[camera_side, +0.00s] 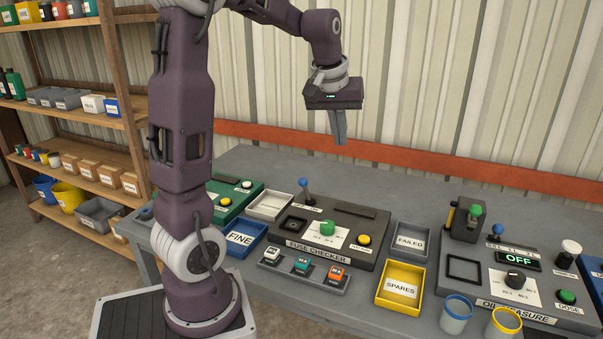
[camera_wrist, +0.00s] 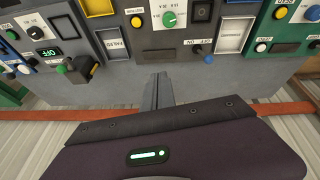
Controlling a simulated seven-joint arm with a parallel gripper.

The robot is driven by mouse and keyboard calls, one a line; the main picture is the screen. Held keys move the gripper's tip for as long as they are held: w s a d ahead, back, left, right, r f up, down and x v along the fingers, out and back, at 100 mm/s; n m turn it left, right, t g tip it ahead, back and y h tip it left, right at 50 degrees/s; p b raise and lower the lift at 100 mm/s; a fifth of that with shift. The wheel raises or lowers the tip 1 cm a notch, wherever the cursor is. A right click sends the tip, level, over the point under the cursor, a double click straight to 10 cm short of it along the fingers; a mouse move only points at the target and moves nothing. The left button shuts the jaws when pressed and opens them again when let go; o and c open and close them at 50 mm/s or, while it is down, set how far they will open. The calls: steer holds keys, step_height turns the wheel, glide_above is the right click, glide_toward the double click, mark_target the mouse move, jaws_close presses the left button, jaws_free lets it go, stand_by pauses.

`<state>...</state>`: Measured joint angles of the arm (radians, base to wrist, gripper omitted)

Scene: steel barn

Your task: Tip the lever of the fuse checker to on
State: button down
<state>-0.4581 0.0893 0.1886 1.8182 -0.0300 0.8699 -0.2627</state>
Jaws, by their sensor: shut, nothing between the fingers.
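The fuse checker (camera_side: 367,214) is a dark grey panel with a green dial, a yellow button and a black square recess. It is upside down at the top of the wrist view (camera_wrist: 152,41). Its lever (camera_side: 303,184) has a blue knob and stands at the back left of the panel. In the wrist view the lever's knob (camera_wrist: 208,59) is right of my fingers and appears to lean to the OFF side of its small plate. My gripper (camera_side: 340,142) is shut and empty, pointing down above and behind the panel, to the right of the lever and apart from it.
The blue FINE tray (camera_side: 230,252), the grey FAILED tray (camera_side: 395,251) and the yellow SPARES tray (camera_side: 380,302) flank the panel. A rack of fuses (camera_side: 277,274) lies in front. The oil measure (camera_side: 483,287), with its own blue lever, stands right. Air around my gripper is free.

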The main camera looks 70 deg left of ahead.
steer(key=a+f+n+g, duration=0.1)
steer(key=a+f+n, duration=0.25)
steer(key=a, duration=0.65)
steer(key=n+g+y, duration=0.1)
steer(key=n+g, duration=0.1)
glide_above(305, 189)
steer(key=a, duration=0.4)
step_height(305, 189, down, 6)
step_height(305, 189, down, 10)
steer(key=shift+w+r, duration=0.15)
steer(key=shift+r, duration=0.1)
steer(key=shift+d, duration=0.35)
steer(key=shift+w+d+r+y, duration=0.1)
steer(key=shift+w+d+y, duration=0.1)
steer(key=shift+y, duration=0.2)
